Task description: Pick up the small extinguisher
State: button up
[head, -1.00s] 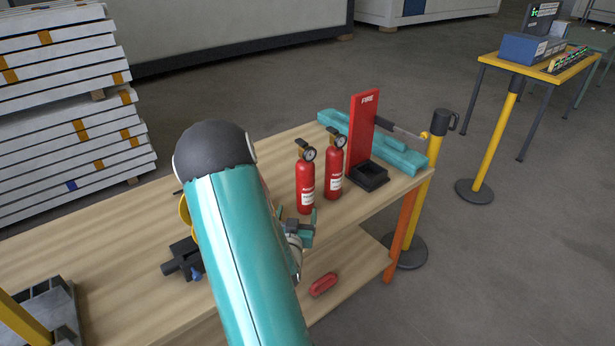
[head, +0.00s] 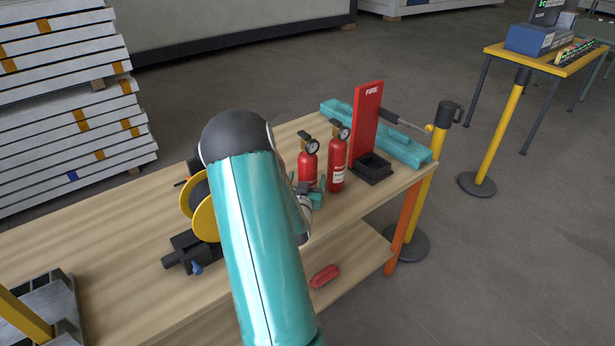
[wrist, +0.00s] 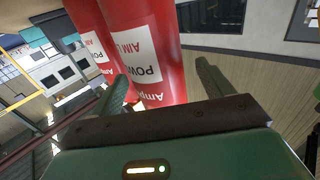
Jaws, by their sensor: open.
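Two red fire extinguishers with black tops and gauges stand upright side by side on the wooden workbench. The left extinguisher (head: 307,166) is nearer to me; the right extinguisher (head: 337,172) stands just beyond it. They look close in size, so I cannot surely tell which is the small one. My gripper (head: 309,189) is open at the lower part of the left extinguisher, whose base it hides. In the wrist view the nearer red body (wrist: 150,45), with a white label, lies between my open fingers (wrist: 161,72), with room beside the right finger. Contact with the left finger is unclear.
A red FIRE stand (head: 366,125) with a black tray (head: 372,170) is right of the extinguishers, before a teal block (head: 405,148). A red item (head: 325,276) is on the lower shelf.

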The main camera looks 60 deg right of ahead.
aim_at(308, 173)
jog(key=x, duration=0.3)
jog(key=shift+d+r, duration=0.1)
jog(key=shift+d, duration=0.05)
grip_shut()
jog(key=shift+r, duration=0.15)
